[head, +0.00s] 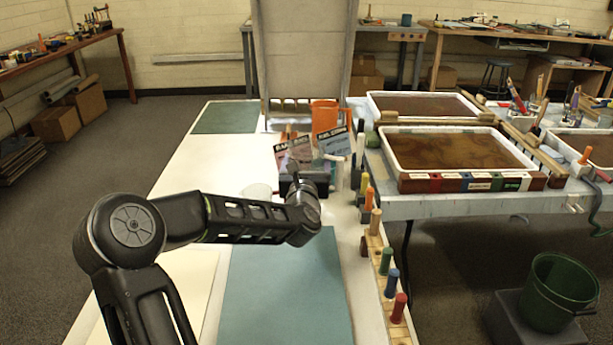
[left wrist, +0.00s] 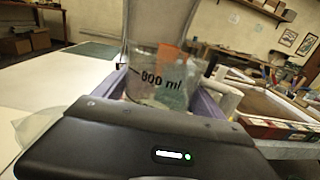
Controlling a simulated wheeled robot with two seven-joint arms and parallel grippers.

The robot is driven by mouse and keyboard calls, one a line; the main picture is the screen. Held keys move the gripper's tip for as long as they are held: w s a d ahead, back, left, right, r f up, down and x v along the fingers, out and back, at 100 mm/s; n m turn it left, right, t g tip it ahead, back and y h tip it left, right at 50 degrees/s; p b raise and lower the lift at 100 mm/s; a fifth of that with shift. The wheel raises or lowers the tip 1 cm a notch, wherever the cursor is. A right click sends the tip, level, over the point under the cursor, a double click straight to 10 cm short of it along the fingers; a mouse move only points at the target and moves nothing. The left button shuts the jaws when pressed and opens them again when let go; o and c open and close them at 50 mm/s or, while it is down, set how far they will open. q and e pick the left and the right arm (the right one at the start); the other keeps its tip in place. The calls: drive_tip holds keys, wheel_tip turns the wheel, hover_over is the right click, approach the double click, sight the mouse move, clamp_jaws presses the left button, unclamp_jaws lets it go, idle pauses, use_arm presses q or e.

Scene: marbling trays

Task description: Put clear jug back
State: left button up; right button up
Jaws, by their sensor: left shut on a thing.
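The clear jug (left wrist: 160,50) stands large in the left wrist view, see-through, with a black "ml" mark on its side. The purple-grey fingers of my left gripper (head: 310,178) lie on both sides of it, and the gripper is shut on it. In the head view the gripper is over the white table past the blue-green sheet, and I cannot make out the jug there. My right gripper is not in view.
A translucent round thing (head: 257,190) lies left of my gripper. An orange container (head: 324,116) and printed cards (head: 293,150) stand beyond it. Colored-handled tools (head: 386,260) line the table's right edge. A marbling tray (head: 455,178) is to the right. The blue-green sheet (head: 285,285) is bare.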

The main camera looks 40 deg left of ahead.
use_arm(q)
drive_tip(key=shift+f+b, duration=0.4)
drive_tip(key=shift+f, duration=1.35)
drive_tip(key=shift+f, duration=0.1)
drive_tip(key=o, duration=2)
drive_tip(key=p+v, duration=0.2)
drive_tip(key=v, duration=1)
